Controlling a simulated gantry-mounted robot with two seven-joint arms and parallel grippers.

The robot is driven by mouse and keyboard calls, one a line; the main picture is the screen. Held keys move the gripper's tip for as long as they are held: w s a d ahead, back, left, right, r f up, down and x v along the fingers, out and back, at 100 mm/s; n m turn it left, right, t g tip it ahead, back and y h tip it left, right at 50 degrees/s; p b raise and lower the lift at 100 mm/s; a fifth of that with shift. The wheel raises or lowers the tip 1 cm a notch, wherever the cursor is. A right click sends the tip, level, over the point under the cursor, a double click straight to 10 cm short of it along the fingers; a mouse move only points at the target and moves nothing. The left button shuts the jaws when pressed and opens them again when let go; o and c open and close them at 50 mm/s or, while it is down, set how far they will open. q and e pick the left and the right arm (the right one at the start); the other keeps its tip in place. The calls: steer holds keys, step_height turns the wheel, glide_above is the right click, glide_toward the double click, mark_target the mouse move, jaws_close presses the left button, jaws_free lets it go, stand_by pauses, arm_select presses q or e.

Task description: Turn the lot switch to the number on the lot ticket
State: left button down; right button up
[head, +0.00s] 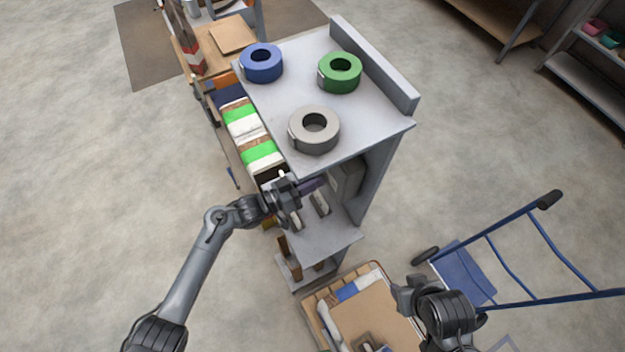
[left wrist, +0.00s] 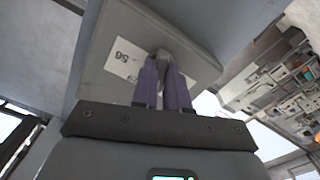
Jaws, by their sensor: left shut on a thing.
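The lot switch is a grey box (left wrist: 185,32) under the shelf top, with white labels (left wrist: 125,60) bearing upside-down digits. A dark grey knob (left wrist: 165,58) stands out from its face. The box also shows in the head view (head: 347,178), partly hidden under the shelf top. My left gripper (left wrist: 165,85), with purple fingers, is shut on the knob; in the head view it reaches under the shelf top (head: 314,186). The fingers hide part of a label. I cannot make out a lot ticket. My right gripper (head: 402,294) is at the lower right, away from the switch; its fingers are unclear.
Blue (head: 261,63), green (head: 340,72) and grey (head: 314,130) rolls lie on the shelf top (head: 290,85). Green-and-white bags (head: 250,135) line its left side. A carton (head: 375,310) and blue hand truck (head: 505,265) stand at the lower right. Floor at left is clear.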

arm_select(q)
steer(key=c, duration=1.1)
jaws_free()
steer(key=shift+c, duration=0.2)
steer(key=b+v, duration=0.2)
steer(key=v, duration=0.8)
steer(key=shift+s+a, duration=0.25)
steer(key=shift+a, duration=0.1)
steer(key=shift+f, duration=0.15)
